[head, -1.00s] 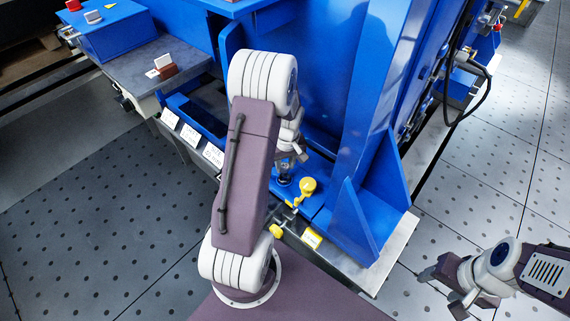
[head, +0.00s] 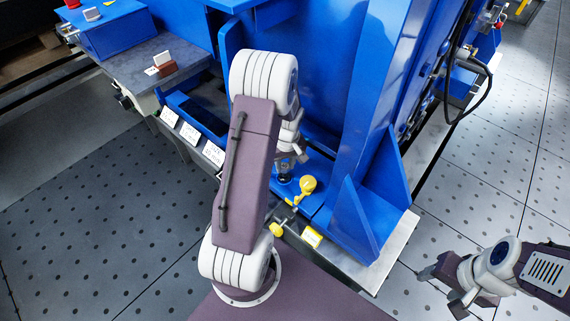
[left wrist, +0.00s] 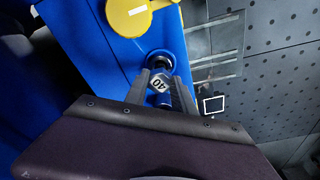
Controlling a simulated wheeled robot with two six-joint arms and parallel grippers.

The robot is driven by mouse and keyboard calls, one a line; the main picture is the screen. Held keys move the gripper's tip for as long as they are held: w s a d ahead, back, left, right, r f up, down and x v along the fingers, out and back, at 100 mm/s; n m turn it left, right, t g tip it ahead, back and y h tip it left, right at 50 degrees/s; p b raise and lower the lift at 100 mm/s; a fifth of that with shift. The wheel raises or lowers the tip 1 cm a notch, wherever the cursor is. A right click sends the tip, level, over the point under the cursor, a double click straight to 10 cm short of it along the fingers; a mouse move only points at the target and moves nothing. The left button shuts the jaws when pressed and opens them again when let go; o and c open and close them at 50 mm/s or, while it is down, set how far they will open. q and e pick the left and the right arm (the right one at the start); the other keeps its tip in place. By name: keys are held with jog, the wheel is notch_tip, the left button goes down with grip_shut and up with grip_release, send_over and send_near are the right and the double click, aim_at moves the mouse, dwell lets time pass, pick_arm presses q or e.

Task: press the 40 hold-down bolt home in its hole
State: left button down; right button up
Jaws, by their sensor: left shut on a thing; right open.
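The 40 hold-down bolt shows in the left wrist view (left wrist: 160,83), a small piece with a white "40" label. My left gripper (left wrist: 161,92) is shut on it, one finger on each side. Past the bolt is a dark round fitting (left wrist: 159,60) on the blue base; how deep the bolt sits in its hole cannot be told. In the head view my left gripper (head: 289,163) points down over the blue base, just above the dark round fitting (head: 284,179). My arm hides part of that area. My right gripper (head: 447,287) is open and empty over the floor at the right.
A yellow round-ended piece (head: 308,185) stands close beside the left gripper. A blue upright column (head: 362,110) and gusset (head: 355,220) rise to its right. White label cards (head: 190,134) line the front edge. A grey bench (head: 150,60) is at upper left. Open floor surrounds my right gripper.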

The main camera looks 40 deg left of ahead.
aim_at(285, 168)
pick_arm(q)
jog(key=shift+f+b, duration=1.3)
jog(key=shift+f, duration=0.65)
jog(key=c, duration=1)
grip_release()
jog(key=shift+o, duration=0.2)
jog(key=r+p, duration=0.1)
jog(key=r, duration=0.2)
jog(key=r+p, duration=0.2)
jog(key=r, duration=0.1)
jog(key=d+r+p, duration=0.1)
jog(key=r+p, duration=0.1)
jog(key=r, duration=0.1)
jog(key=shift+s, duration=0.3)
